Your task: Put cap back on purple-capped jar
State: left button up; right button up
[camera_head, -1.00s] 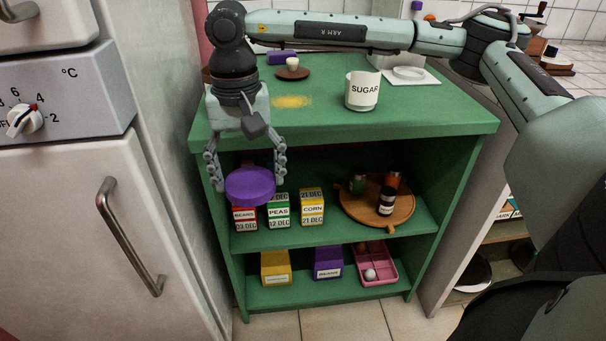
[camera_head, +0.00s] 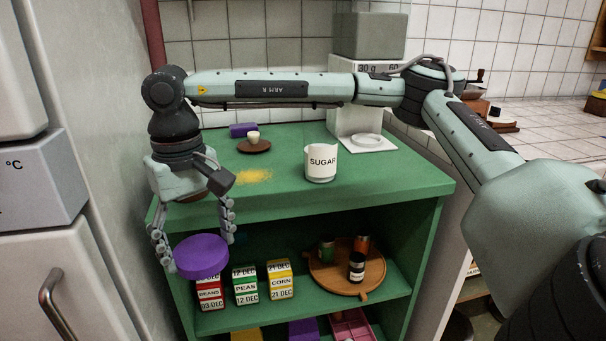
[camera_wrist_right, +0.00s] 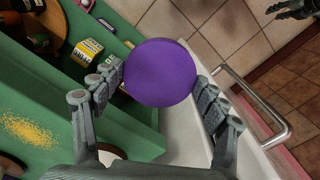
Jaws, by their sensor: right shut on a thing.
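A round purple cap (camera_head: 201,256) is held between the fingers of my right gripper (camera_head: 196,235), in front of the shelf unit's left side. In the right wrist view the cap (camera_wrist_right: 160,73) sits flat between both fingertips. A white open-topped jar labelled SUGAR (camera_head: 320,163) stands upright on the green top, right of my right gripper and apart from it; no cap is on it. No jar with a purple cap on it shows. My left gripper (camera_wrist_right: 293,9) shows only partly, at the top right of the wrist view; its jaws are unclear.
BEANS (camera_head: 210,292), PEAS (camera_head: 245,287) and CORN (camera_head: 281,280) boxes stand below. A fridge is left.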

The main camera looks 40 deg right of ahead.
aim_at(321, 139)
jog(key=k+l+z, duration=0.15)
jog(key=z, duration=0.25)
jog(key=k+l+z, duration=0.1)
jog(key=l+z, duration=0.35)
